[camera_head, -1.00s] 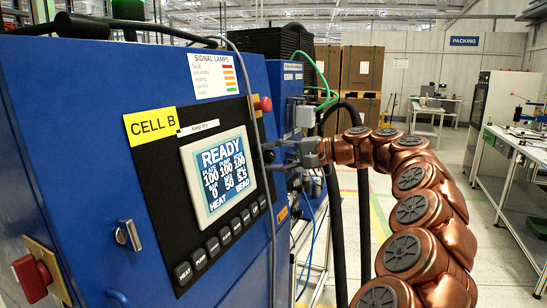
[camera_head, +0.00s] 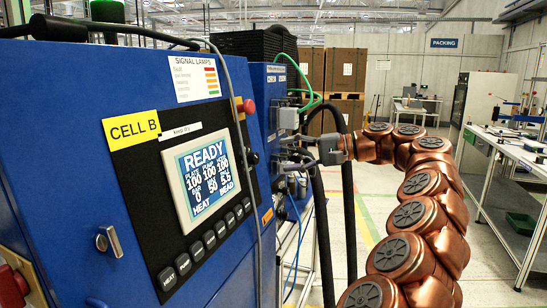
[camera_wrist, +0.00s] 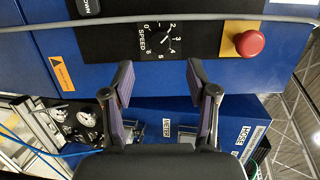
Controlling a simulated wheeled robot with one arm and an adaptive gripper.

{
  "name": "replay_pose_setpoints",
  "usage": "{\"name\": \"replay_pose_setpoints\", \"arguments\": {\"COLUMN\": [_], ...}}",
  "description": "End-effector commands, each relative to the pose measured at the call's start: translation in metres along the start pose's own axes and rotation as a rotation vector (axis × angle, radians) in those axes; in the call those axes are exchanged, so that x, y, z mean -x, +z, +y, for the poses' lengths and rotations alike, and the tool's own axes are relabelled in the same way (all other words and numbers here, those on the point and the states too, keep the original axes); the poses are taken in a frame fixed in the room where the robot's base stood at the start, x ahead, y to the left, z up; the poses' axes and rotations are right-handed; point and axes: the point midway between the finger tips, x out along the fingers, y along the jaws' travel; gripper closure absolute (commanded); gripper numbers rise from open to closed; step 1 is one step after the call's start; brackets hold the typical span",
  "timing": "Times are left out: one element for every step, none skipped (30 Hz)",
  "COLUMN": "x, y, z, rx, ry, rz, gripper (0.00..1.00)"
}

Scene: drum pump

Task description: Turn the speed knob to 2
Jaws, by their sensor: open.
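The speed knob (camera_wrist: 164,42) is a black dial with white numbers and the word SPEED on the black panel, in the upper middle of the wrist view. A thin white pointer mark shows on it, but I cannot tell exactly which number it points to. In the head view the knob (camera_head: 253,158) shows edge-on at the panel's right side. My gripper (camera_wrist: 160,78) is open and empty, its two purple-padded fingers apart and below the dial in the wrist view. In the head view my gripper (camera_head: 298,160) is clear of the panel, to the right of the knob.
A red button (camera_wrist: 249,43) sits right of the dial in the wrist view. A grey cable (camera_wrist: 200,24) crosses above the dial. The display (camera_head: 203,175) reads READY. Black hoses (camera_head: 322,220) hang close to my gripper. Gauges (camera_wrist: 86,116) stand at lower left.

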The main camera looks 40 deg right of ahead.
Motion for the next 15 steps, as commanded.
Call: {"name": "replay_pose_setpoints", "arguments": {"x": [0.007,0.01,0.013,0.016,0.018,0.021,0.024,0.026,0.028,0.029,0.03,0.031,0.032,0.032,0.033], "y": [-0.001,-0.001,-0.001,-0.001,-0.001,-0.002,-0.002,-0.002,-0.001,-0.001,-0.001,0.0,0.0,0.0,0.0], "z": [0.0,0.0,0.001,0.001,0.001,0.001,0.001,0.001,0.001,0.001,0.001,0.001,0.001,0.001,0.001], "rx": [0.001,0.0,-0.001,-0.002,-0.003,-0.002,-0.001,-0.001,-0.001,-0.001,-0.001,-0.001,-0.002,-0.002,-0.002], "ry": [0.001,0.001,0.001,0.001,0.001,0.0,0.0,0.0,0.001,0.001,0.001,0.002,0.002,0.002,0.002], "rz": [0.005,0.003,0.001,0.0,0.0,0.002,0.002,0.002,0.002,0.001,0.0,-0.001,-0.001,-0.001,-0.001], "gripper": [0.42,0.42,0.42,0.42,0.42,0.42,0.42,0.42,0.42,0.42,0.42,0.42,0.42,0.42,0.42]}}
